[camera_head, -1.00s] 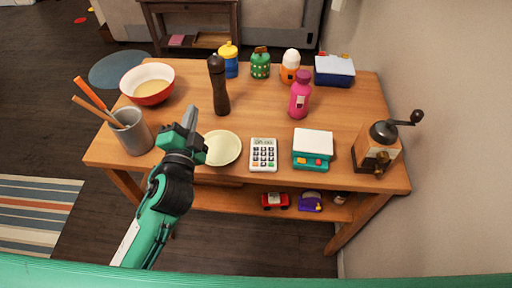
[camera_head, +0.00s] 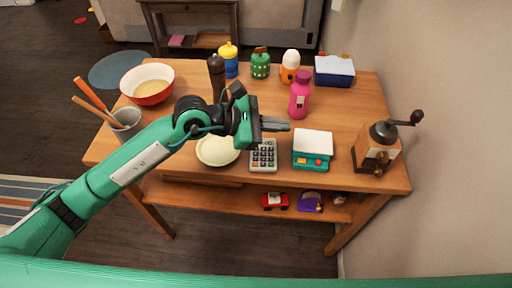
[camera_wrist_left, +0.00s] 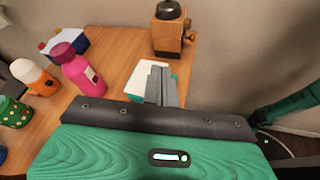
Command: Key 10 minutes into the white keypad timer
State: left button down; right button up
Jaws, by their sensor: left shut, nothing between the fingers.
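The white keypad timer (camera_head: 263,158) lies on the wooden table near its front edge, between a pale plate and a kitchen scale. Its keys face up. Its top part is hidden behind my left gripper (camera_head: 284,125), which is shut and empty. The gripper is over the timer's far end, its fingers pointing right; it looks raised above the table. In the left wrist view the shut fingers (camera_wrist_left: 162,84) point toward the scale and the grinder, and the timer does not show. My right gripper is not in view.
The pale plate (camera_head: 217,151) is left of the timer, the white and teal scale (camera_head: 313,145) right of it. A pink bottle (camera_head: 299,98) stands just beyond the fingers. A pepper mill (camera_head: 216,72) is behind my arm. A coffee grinder (camera_head: 376,148) stands at the right edge.

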pick_arm(q)
jog(key=w+a+f+m+t+y, duration=0.1)
jog(key=w+a+f+m+y, duration=0.1)
jog(key=w+a+f+y, duration=0.2)
jog(key=shift+w+a+f+y, duration=0.15)
jog(key=shift+w+a+y, duration=0.75)
jog(key=shift+a, duration=0.3)
jog(key=shift+f, duration=0.1)
